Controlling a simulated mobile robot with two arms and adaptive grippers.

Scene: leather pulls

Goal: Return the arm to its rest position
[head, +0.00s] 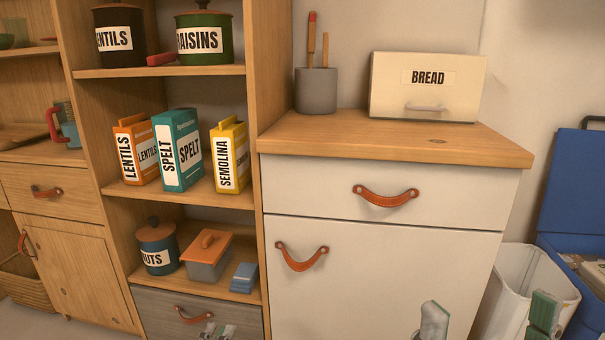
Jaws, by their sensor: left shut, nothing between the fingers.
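My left gripper (217,329) shows only by its fingertips at the bottom edge, in front of the grey lower drawer (172,312). Its fingers are together with nothing between them. My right gripper (489,302) shows as two fingertips spread wide apart at the bottom right, one in front of the white cabinet door (370,285), the other in front of the white bin (515,280). Nothing is seen between them. Both arms are otherwise out of view below the frame.
A white cabinet drawer (450,180) with a leather pull (385,197) is shut; the door below has another pull (301,258). A bread box (427,88) and utensil pot (316,92) stand on the wooden top. Shelves at left hold cartons and canisters. A blue container (575,190) stands far right.

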